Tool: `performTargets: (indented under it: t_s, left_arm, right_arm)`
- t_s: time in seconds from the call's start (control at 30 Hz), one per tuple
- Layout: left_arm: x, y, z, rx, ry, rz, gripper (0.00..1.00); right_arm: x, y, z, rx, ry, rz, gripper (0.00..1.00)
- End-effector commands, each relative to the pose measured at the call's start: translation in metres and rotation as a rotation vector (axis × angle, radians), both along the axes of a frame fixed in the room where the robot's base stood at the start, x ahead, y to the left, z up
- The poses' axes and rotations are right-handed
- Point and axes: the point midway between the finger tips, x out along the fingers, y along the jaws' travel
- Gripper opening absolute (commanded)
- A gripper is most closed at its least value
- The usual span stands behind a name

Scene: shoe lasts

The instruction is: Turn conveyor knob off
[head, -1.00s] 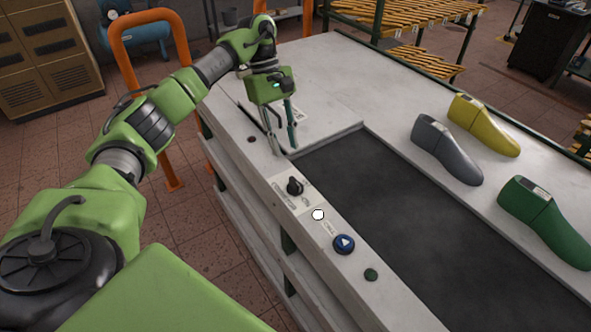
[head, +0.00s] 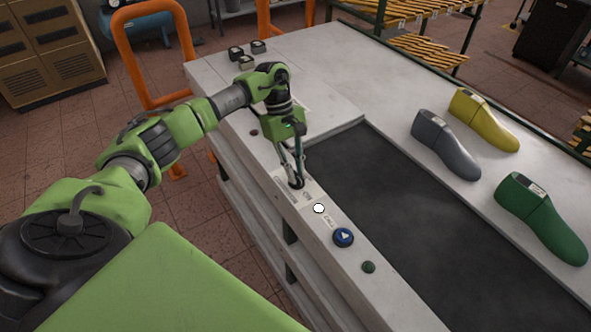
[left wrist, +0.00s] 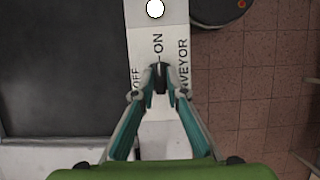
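The black conveyor knob (left wrist: 160,75) sits on a white label strip on the machine's near rail. The left wrist view shows the words ON, OFF and CONVEYOR around it, and its pointer appears to face ON. My left gripper (head: 297,184) is down at the knob, pointing downward. In the left wrist view the fingertips (left wrist: 161,78) close in on both sides of the knob, which shows between them. In the head view the fingers hide most of the knob. My right gripper is not in view.
The dark belt (head: 400,210) is empty. Yellow (head: 483,120), grey (head: 445,145) and green (head: 541,217) shoe lasts stand on the far ledge.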

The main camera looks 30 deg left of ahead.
Motion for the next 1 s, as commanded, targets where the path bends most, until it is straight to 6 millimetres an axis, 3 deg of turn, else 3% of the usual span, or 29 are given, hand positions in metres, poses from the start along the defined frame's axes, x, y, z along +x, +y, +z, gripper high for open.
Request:
performTargets:
  t_s: [0.53,1.0]
  left_arm:
    - [-0.001,0.001,-0.001,-0.001,0.000,0.073,0.00]
    - [-0.003,0.001,-0.002,-0.002,-0.002,0.459,0.00]
  right_arm:
    - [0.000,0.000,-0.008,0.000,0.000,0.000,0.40]
    - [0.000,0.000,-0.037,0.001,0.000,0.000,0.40]
